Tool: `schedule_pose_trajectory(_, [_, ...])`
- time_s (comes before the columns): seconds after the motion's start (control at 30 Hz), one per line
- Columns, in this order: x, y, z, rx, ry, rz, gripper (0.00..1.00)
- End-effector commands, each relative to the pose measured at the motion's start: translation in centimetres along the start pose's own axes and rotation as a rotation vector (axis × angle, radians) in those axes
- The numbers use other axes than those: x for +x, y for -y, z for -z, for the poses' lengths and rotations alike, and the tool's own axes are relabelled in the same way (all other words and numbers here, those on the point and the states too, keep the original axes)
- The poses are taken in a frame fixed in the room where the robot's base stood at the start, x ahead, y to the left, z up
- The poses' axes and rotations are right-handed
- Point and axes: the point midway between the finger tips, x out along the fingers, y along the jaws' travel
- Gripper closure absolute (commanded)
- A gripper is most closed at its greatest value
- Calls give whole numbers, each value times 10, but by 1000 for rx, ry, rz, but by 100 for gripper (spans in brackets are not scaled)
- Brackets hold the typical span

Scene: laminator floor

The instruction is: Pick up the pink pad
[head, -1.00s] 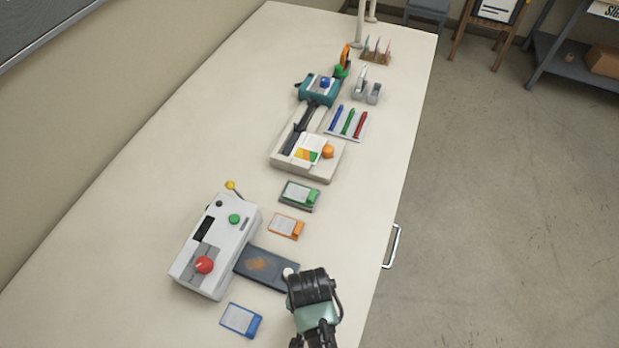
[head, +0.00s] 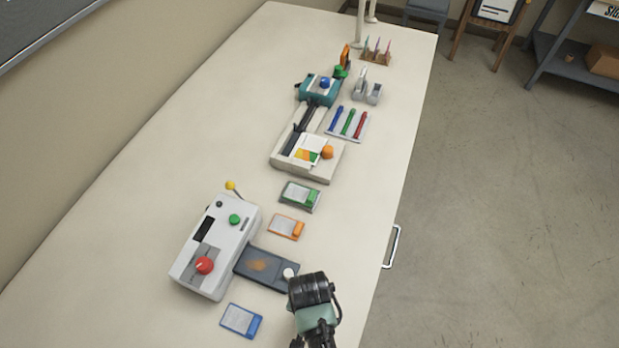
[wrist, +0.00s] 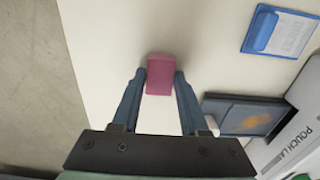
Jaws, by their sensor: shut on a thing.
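The pink pad (wrist: 160,75) is a small pink block in the wrist view. It sits between the fingertips of my gripper (wrist: 160,82), with one finger against each side. My gripper is shut on it. The cream table top shows around and below the pad; I cannot tell whether the pad touches the table. In the head view my arm's end (head: 313,300) is over the table's near right part, and it hides the pad and the fingertips.
Close by are the laminator (head: 215,247), its dark tray (head: 262,268) with a pale knob, and a blue card holder (head: 241,320). Orange (head: 287,227) and green (head: 300,195) card holders lie farther back. The table's right edge and a metal handle (head: 391,247) are near my arm.

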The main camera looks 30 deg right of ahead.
Motion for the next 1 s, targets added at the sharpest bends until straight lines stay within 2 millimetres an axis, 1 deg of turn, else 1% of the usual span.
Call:
schedule_pose_trajectory(0.2, [-1,0,0,0,0,0,100])
schedule_pose_trajectory(0.37, [-10,0,0,0,-1,1,100])
schedule_pose_trajectory(0.47, [-22,0,0,0,-2,1,100])
schedule_pose_trajectory(0.7, [-65,1,1,1,-3,3,100])
schedule_pose_trajectory(0.8, [-81,1,1,1,-3,2,100])
schedule_pose_trajectory(0.9, [-92,0,1,0,-2,1,100])
schedule_pose_trajectory(1.0, [-98,0,0,0,-1,1,100])
